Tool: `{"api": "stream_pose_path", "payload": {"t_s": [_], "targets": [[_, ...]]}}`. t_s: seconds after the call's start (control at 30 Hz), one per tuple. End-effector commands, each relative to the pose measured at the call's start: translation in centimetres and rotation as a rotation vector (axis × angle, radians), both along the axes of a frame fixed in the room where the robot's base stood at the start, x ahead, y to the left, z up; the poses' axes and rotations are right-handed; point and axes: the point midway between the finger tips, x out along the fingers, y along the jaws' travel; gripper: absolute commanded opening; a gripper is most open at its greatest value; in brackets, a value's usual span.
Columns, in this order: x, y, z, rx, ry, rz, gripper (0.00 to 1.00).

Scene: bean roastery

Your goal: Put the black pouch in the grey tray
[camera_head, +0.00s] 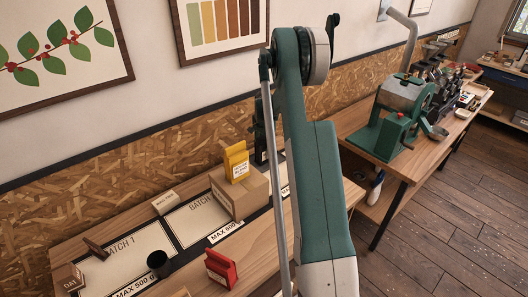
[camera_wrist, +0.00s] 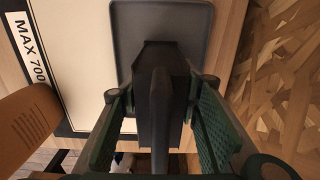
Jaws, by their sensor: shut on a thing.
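The black pouch (camera_wrist: 152,62) is between the green fingers of my gripper (camera_wrist: 160,95) in the wrist view. The fingers are shut on its two sides. The grey tray (camera_wrist: 200,22) lies beyond the pouch at the top of the wrist view, and the pouch overlaps its near part in the picture. I cannot tell the height of the pouch over the tray. The visible part of the tray looks empty.
A yellow bag (camera_head: 237,163) stands on a cardboard box (camera_head: 242,196). A red bag (camera_head: 220,268) and a dark cup (camera_head: 158,263) stand nearer. A brown object (camera_wrist: 22,122) is left of my gripper, near the MAX 700 label (camera_wrist: 30,50). The OSB wall (camera_wrist: 280,70) is at right.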

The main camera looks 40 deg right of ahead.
Motion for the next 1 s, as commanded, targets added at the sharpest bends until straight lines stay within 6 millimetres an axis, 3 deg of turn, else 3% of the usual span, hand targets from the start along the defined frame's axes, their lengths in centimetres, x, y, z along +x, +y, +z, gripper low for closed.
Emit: {"api": "stream_pose_path", "payload": {"t_s": [0.33,0.37,0.47,1.0], "targets": [[0.00,0.00,-0.34,0.000,0.000,0.000,0.17],[0.00,0.00,-0.32,0.000,0.000,0.000,0.36],[0.00,0.00,-0.26,0.000,0.000,0.000,0.48],[-0.01,0.01,0.34,0.000,0.000,0.000,0.48]]}}
